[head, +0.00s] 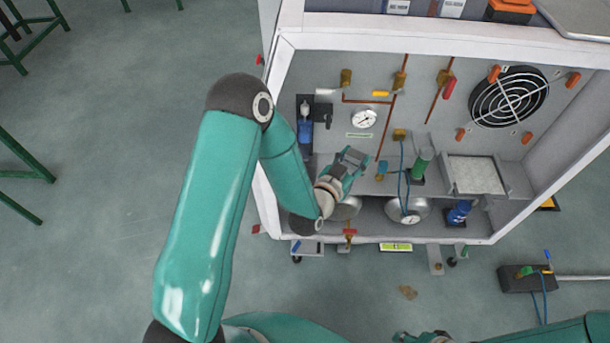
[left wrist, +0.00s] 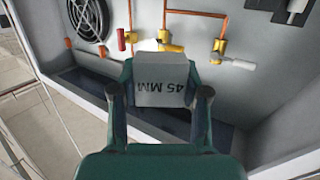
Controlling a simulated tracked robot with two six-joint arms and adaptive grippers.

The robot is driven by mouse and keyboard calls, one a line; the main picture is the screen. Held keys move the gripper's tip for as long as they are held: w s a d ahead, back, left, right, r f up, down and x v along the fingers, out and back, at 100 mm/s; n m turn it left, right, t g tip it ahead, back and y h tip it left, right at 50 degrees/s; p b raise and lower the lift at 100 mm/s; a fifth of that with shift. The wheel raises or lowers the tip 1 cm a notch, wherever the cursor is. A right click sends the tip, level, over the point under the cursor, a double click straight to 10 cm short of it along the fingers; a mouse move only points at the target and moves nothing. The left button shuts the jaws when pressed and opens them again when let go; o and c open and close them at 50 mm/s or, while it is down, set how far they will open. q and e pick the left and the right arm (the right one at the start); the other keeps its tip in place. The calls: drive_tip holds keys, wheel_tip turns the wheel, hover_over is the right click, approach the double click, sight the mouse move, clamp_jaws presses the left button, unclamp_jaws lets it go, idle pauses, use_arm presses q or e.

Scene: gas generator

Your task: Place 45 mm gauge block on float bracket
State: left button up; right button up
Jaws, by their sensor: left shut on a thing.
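The 45 mm gauge block (left wrist: 163,72) is a grey block marked "45 MM" in the left wrist view. My left gripper (left wrist: 161,94) is shut on it, with one finger on each side. In the head view my left gripper (head: 346,167) is inside the open cabinet, above its lower shelf, and the grey block (head: 353,157) shows at its tip. I cannot pick out the float bracket with certainty. Teal parts of my right arm (head: 540,335) show at the bottom edge; whether its gripper is open or shut does not show.
The cabinet (head: 278,70) frames the work area. Its back panel carries a fan (head: 508,97), a gauge (head: 364,118) and copper pipes with valves. A green cylinder (head: 422,164) and a grey tray (head: 476,176) stand right of my gripper. A black box (head: 525,278) lies on the floor.

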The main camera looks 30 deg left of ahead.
use_arm(q)
drive_tip(key=s+a+f+n+g+y+b, duration=0.1)
drive_tip(key=s+a+f+n+y+b, duration=0.2)
drive_tip(key=f+b, duration=0.7)
drive_tip(key=s+a+f+n+y+b, duration=0.1)
drive_tip(key=a+f+y+b, duration=0.3)
drive_tip(key=f+b, duration=0.6)
drive_tip(key=s+a+f+n+g+y+b, duration=0.15)
drive_tip(key=a+f+b, duration=0.5)
drive_tip(key=b, duration=0.65)
drive_tip(key=shift+n, duration=0.35)
drive_tip(key=x, duration=0.5)
drive_tip(key=r+b+x, duration=0.1)
drive_tip(key=x, duration=0.5)
drive_tip(key=w+d+b+x, duration=0.1)
drive_tip(key=x, duration=0.5)
drive_tip(key=shift+a+r, duration=0.1)
drive_tip(key=shift+r, duration=0.25)
drive_tip(key=shift+f+b, duration=1.05)
drive_tip(key=shift+f, duration=0.75)
drive_tip(key=o, duration=1.2)
drive_tip(key=shift+o, duration=0.3)
